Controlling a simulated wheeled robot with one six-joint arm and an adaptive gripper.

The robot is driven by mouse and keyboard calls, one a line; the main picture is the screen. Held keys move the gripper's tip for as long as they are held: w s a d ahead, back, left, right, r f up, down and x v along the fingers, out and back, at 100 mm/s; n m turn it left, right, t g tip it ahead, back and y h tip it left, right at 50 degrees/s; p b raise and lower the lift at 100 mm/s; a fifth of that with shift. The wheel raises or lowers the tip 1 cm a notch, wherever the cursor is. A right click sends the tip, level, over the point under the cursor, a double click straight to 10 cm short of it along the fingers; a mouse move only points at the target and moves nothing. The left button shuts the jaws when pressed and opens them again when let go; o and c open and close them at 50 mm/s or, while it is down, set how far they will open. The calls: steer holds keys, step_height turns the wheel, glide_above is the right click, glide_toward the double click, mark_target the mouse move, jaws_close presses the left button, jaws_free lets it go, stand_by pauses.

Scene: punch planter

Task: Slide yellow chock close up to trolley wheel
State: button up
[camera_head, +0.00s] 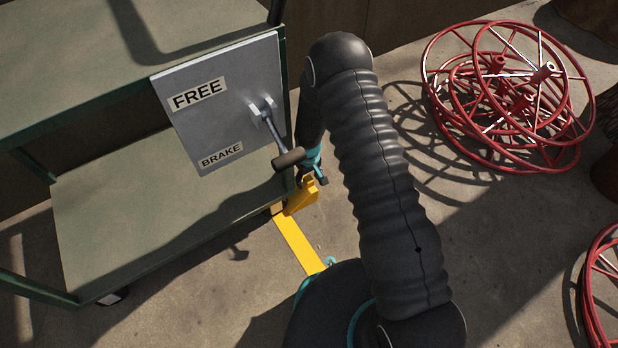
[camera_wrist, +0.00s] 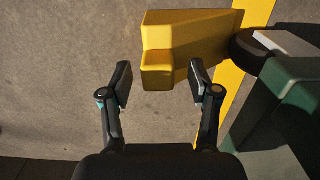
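The yellow chock (camera_wrist: 190,35) lies on the floor in the wrist view, its small end block (camera_wrist: 157,70) toward me. My gripper (camera_wrist: 160,84) is open, its two fingertips apart on either side of that block's near end; I cannot tell whether either touches it. The dark trolley wheel (camera_wrist: 248,48) is right of the chock, close to its right end; any gap is hard to judge. In the head view the chock (camera_head: 301,197) shows beside the trolley's near right corner, partly hidden by my gripper (camera_head: 316,178).
The green trolley (camera_head: 140,235) carries a panel marked FREE and BRAKE (camera_head: 225,100) with a lever (camera_head: 289,158) sticking out near my arm. A yellow floor stripe (camera_head: 296,243) runs by the chock. Red wire reels (camera_head: 505,95) lie at the right. Floor between is clear.

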step_height(320, 180, up, 12)
stand_by(0.8)
steer(key=s+d+m+g, duration=0.1)
steer(key=s+d+g, duration=0.1)
steer(key=s, duration=0.3)
steer(key=s+d+r+m+t+p, duration=0.2)
steer(key=s+d+r, duration=0.3)
steer(key=r, duration=1)
steer(key=s+d+r+m+t+p, duration=0.2)
steer(key=s+d+r, duration=0.3)
steer(key=s+r, duration=0.5)
steer(key=s+d+r+m+t+p, duration=0.1)
steer(key=s+d+r, duration=0.5)
steer(key=r, duration=1.4)
steer(key=s+t+p, duration=0.1)
steer(key=s+t, duration=0.1)
steer(key=shift+r+m+t+p, duration=0.2)
steer(key=shift+m+t+p, duration=0.1)
steer(key=shift+m, duration=0.1)
